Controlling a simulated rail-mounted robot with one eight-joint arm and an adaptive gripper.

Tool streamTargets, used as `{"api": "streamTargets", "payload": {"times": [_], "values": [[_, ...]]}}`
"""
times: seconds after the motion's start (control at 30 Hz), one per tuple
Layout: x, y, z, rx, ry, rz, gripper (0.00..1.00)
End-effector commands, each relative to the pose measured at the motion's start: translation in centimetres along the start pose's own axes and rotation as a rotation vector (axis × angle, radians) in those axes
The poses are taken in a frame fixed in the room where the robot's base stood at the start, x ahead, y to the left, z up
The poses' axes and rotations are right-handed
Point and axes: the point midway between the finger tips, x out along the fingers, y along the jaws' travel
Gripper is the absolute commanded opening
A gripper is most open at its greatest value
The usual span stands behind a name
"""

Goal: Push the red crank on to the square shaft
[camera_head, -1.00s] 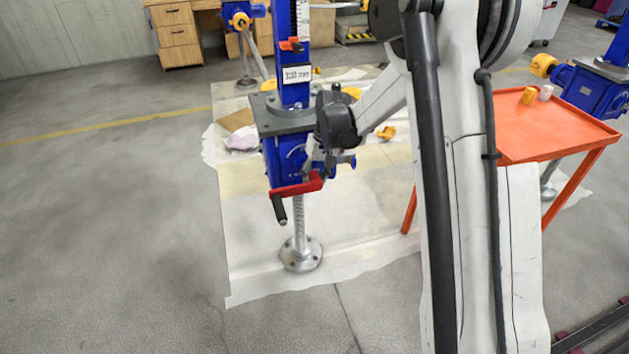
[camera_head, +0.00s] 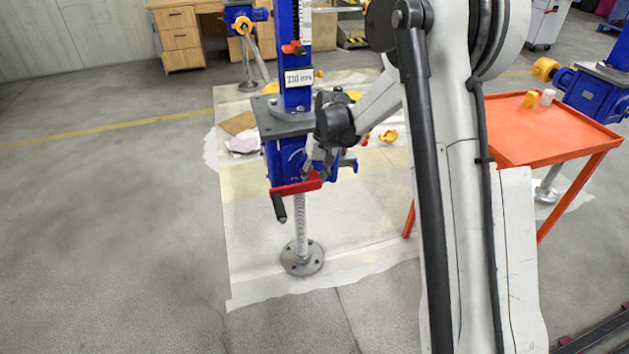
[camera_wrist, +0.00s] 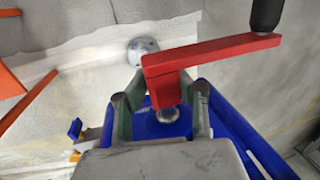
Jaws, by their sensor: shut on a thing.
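The red crank (camera_head: 297,186) is at the front of the blue screw jack (camera_head: 287,160), with its black handle (camera_head: 279,207) hanging down at the left. My gripper (camera_head: 314,172) is at the crank's right end. In the wrist view, my gripper (camera_wrist: 161,101) has its fingers on both sides of the crank's hub end, and the red arm (camera_wrist: 215,53) runs right to the black handle (camera_wrist: 266,14). A round metal end (camera_wrist: 168,115) shows against the blue housing just below the hub. The square shaft cannot be made out, so how far the crank sits on it cannot be told.
The jack's threaded spindle stands on a round metal foot (camera_head: 302,257) on a pale sheet. An orange table (camera_head: 540,150) with small yellow and white pieces stands at right. A wooden drawer unit (camera_head: 180,40) is at the back. The floor at left is clear.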

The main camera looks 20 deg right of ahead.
Motion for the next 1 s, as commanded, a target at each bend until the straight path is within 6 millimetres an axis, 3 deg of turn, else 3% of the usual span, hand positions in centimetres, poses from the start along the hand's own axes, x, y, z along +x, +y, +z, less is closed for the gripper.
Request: {"api": "streamTargets", "payload": {"times": [0.9,0.93,1.0], "values": [[0.0,0.0,-1.8,0.0,0.0,-0.001,0.0],[-0.1,0.0,-1.8,0.0,0.0,-0.001,0.28],[-0.1,0.0,-1.8,0.0,0.0,0.0,0.37]]}}
